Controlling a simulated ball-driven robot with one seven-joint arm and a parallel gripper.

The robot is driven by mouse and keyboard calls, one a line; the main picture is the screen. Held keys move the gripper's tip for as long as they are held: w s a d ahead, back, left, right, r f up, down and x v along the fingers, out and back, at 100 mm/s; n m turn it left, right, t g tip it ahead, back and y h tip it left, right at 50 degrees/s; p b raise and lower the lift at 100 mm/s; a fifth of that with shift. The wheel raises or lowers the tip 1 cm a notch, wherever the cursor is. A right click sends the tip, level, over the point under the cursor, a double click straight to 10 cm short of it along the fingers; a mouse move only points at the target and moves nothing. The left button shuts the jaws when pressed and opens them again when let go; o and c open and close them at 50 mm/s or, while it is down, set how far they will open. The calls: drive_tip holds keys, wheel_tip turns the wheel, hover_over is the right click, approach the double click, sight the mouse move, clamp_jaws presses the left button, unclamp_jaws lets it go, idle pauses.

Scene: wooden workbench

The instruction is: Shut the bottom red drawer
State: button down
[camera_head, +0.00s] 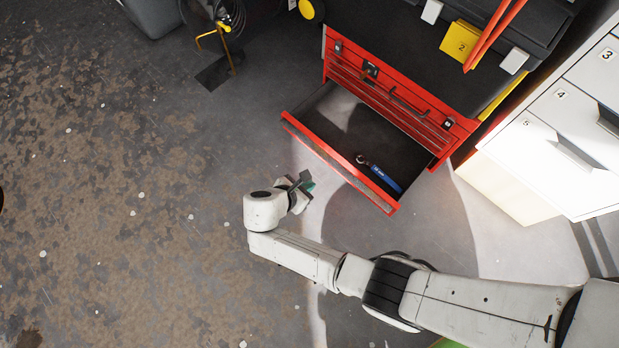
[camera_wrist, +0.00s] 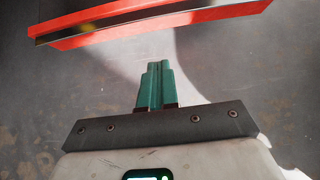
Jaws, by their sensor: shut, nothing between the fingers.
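The bottom red drawer (camera_head: 341,164) is pulled out from the red tool chest (camera_head: 400,98) in the head view. A blue-handled tool (camera_head: 384,177) lies inside it on the dark liner. My gripper (camera_head: 307,185) is just in front of the drawer's front, left of its middle, and appears apart from it. In the wrist view, the green fingers of my gripper (camera_wrist: 156,82) are together and empty. The red drawer front (camera_wrist: 150,22) crosses the top of that view, with floor showing between it and the fingertips.
White numbered drawers (camera_head: 560,145) stand at the right. A yellow box marked 2 (camera_head: 460,42) and red bars rest on top of the chest. A yellow-handled item (camera_head: 220,42) is at the upper left. The floor (camera_head: 120,190) to the left is open.

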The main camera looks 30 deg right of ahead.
drive_tip(key=w+d+f+b, duration=0.2)
drive_tip(key=d+f+b, duration=0.3)
drive_tip(key=d, duration=0.4)
drive_tip(key=shift+w+f, duration=0.2)
drive_tip(key=shift+w, duration=0.2)
